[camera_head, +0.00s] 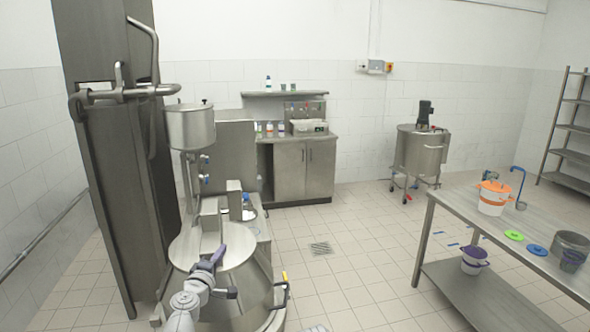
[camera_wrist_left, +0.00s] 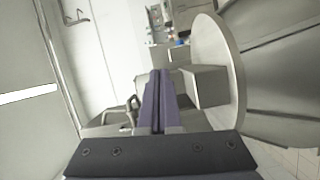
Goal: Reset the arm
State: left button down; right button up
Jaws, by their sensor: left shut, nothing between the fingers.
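My left gripper (camera_head: 219,254) is in the lower left of the head view, in front of and over the round steel lid of the filler machine (camera_head: 247,287). In the left wrist view its purple fingers (camera_wrist_left: 160,75) lie together, shut and empty. The machine's steel hopper (camera_head: 191,128) stands behind the gripper. In the left wrist view a steel box and a round steel disc (camera_wrist_left: 222,70) are right of the fingers, and a gap to the fingers cannot be judged.
A steel table (camera_head: 520,240) at the right holds a white-orange bucket (camera_head: 493,200), a green lid (camera_head: 514,235) and a blue lid (camera_head: 536,249). A tall steel column (camera_head: 118,150) stands at the left.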

pick_arm(q)
jog(key=s+d+f+m+g+h, duration=0.2)
jog(key=s+d+f+m+g, duration=0.15)
jog(key=d, duration=0.35)
jog(key=s+d+f+m+g+h, duration=0.2)
jog(key=s+d+f+m, duration=0.15)
jog(key=d, duration=0.25)
jog(key=s+d+f+m+g+h, duration=0.1)
jog(key=s+d+f+m+g, duration=0.2)
jog(key=d+m, duration=0.3)
jog(key=s+d+f+m+g+y, duration=0.25)
jog(key=s+f+g, duration=0.25)
jog(key=s+f, duration=0.3)
jog(key=s+a+f+m+g+y, duration=0.1)
jog(key=s+a+g+y, duration=0.1)
jog(key=s, duration=0.4)
jog(key=s+a+f+m+g+y, duration=0.1)
jog(key=s+a+m+g+y, duration=0.1)
jog(key=s+a+y, duration=0.2)
jog(key=s, duration=0.2)
jog(key=shift+s+f, duration=0.3)
jog(key=shift+f, duration=0.05)
